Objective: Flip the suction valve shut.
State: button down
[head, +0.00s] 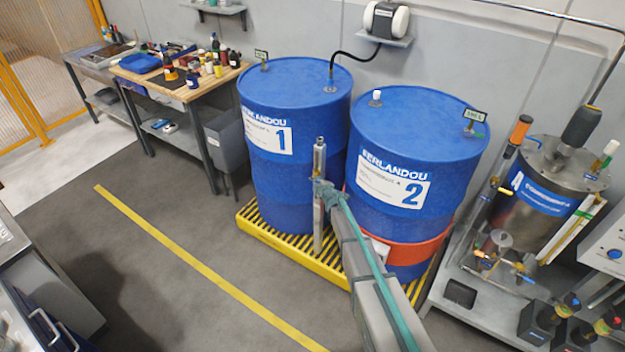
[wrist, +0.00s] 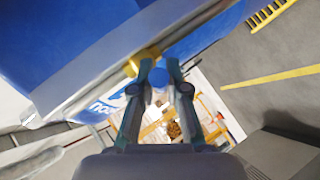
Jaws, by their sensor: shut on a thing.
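A slim silver upright tube (head: 318,232) stands in front of the gap between two blue drums. In the wrist view it is the wide grey band (wrist: 75,88) crossing diagonally. A brass fitting (wrist: 143,60), apparently the valve body, sits on its side. A small blue part (wrist: 160,77), apparently the valve handle, lies between my fingertips. My gripper (head: 322,187) reaches the tube at mid-height and is shut on that blue part. The fingers partly cover the handle, and I cannot tell which way it is turned. In the head view the valve is hidden behind my gripper.
Drum 1 (head: 286,181) and drum 2 (head: 402,214) stand close behind the tube on a yellow grated pallet (head: 269,238). A steel vessel (head: 532,205) stands at right. A workbench (head: 212,85) is at back left.

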dwell(0.4)
jog(key=c, duration=1.2)
grip_release()
jog(key=shift+o, duration=0.2)
jog(key=v, duration=1.2)
jog(key=shift+r, duration=0.15)
